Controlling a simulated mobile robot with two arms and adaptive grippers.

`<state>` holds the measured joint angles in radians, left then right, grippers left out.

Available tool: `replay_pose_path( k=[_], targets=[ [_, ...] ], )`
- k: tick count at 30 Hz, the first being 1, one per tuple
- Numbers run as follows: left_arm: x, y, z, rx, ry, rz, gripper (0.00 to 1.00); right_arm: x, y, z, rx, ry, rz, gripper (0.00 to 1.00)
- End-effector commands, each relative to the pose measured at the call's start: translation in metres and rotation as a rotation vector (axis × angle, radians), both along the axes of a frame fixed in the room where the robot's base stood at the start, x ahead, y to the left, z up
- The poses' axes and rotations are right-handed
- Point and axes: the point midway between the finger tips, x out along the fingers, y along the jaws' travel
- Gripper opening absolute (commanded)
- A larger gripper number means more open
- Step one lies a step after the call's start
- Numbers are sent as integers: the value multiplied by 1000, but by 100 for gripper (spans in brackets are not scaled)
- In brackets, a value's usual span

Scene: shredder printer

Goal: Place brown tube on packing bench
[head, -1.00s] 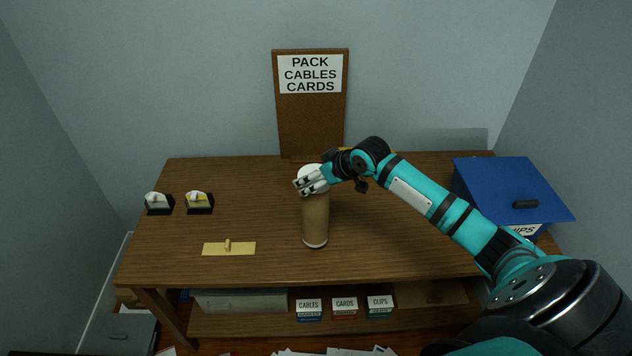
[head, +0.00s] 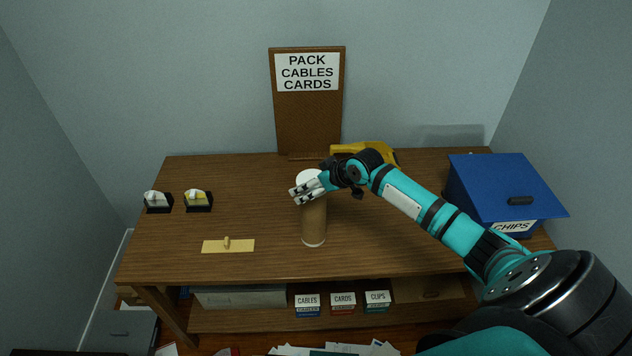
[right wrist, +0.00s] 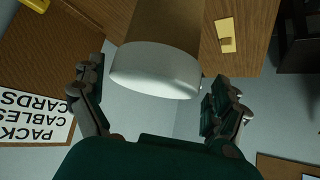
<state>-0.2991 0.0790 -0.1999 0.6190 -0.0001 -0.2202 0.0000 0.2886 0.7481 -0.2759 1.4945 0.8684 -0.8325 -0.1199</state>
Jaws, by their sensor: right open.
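The brown tube (head: 314,222) has a white cap and stands roughly upright on the wooden packing bench (head: 385,245), near its middle. My right gripper (head: 305,188) is at the tube's top end and partly hides the cap in the head view. In the right wrist view the gripper (right wrist: 155,98) is open, its fingers apart on either side of the capped end (right wrist: 156,70). Gaps show between the fingers and the cap. My left gripper is not in view.
A corkboard sign (head: 308,112) stands at the back. A blue chips bin (head: 505,195) is on the right, and a yellow object (head: 375,151) lies behind my arm. Two small holders (head: 198,201) and a yellow plate (head: 228,246) are on the left. Labelled boxes (head: 342,303) sit below.

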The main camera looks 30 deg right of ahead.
Motion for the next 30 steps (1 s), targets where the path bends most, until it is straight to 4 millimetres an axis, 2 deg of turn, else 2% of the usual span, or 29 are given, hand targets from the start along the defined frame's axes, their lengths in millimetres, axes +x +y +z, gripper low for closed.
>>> replay_pose_path(
  k=[5,18,22,30],
  targets=[
    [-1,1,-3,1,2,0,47,-10,-4,9,-3,-1,0,100],
    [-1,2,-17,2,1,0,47,-70,-18,69,-4,2,1,100],
    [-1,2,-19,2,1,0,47,-78,-20,80,-2,0,1,100],
    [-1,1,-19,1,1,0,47,-82,-20,85,1,0,0,100]
  ],
)
